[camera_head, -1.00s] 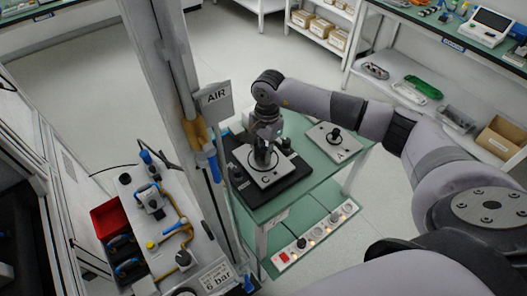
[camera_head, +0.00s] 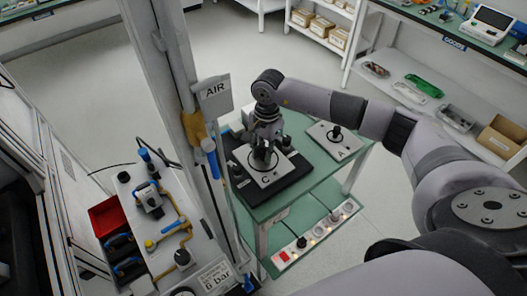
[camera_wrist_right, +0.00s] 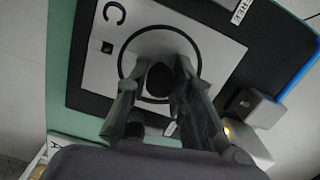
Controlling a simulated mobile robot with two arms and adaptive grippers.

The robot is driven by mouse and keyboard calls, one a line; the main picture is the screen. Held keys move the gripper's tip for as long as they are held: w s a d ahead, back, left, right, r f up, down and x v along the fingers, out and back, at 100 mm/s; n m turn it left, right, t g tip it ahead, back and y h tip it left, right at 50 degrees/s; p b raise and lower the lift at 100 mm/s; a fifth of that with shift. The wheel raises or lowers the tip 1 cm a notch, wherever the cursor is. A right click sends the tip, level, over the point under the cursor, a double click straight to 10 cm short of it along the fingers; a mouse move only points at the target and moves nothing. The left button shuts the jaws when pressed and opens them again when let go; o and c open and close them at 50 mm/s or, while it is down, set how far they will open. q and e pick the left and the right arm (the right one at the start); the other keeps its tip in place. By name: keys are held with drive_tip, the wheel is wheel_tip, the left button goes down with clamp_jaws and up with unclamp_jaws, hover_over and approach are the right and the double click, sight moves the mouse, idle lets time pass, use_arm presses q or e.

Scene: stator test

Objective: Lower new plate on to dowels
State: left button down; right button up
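The pale square plate marked C (camera_head: 268,174) is over a black base (camera_head: 270,201) on the green table; it also shows in the right wrist view (camera_wrist_right: 83,68). My right gripper (camera_head: 262,160) points down at the plate's middle. In the right wrist view, its fingers (camera_wrist_right: 156,78) stand either side of a dark knob (camera_wrist_right: 159,77) inside a black ring and appear closed on it. Dark posts stand at the plate's left (camera_head: 237,171) and right (camera_head: 287,142). Any gap under the plate, and the dowels' fit, cannot be made out. My left gripper is not in view.
A second plate, marked A (camera_head: 342,152), with a black knob lies at the table's right. A column with an AIR sign (camera_head: 215,91) stands close left of the table. A bench with hoses and a red bin (camera_head: 106,214) is further left.

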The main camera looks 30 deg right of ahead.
drive_tip(key=o, duration=0.5)
drive_tip(key=shift+c, duration=0.2)
wheel_tip(320, 180, up, 12)
drive_tip(key=d, duration=0.1)
drive_tip(key=shift+w, duration=0.2)
idle(0.4)
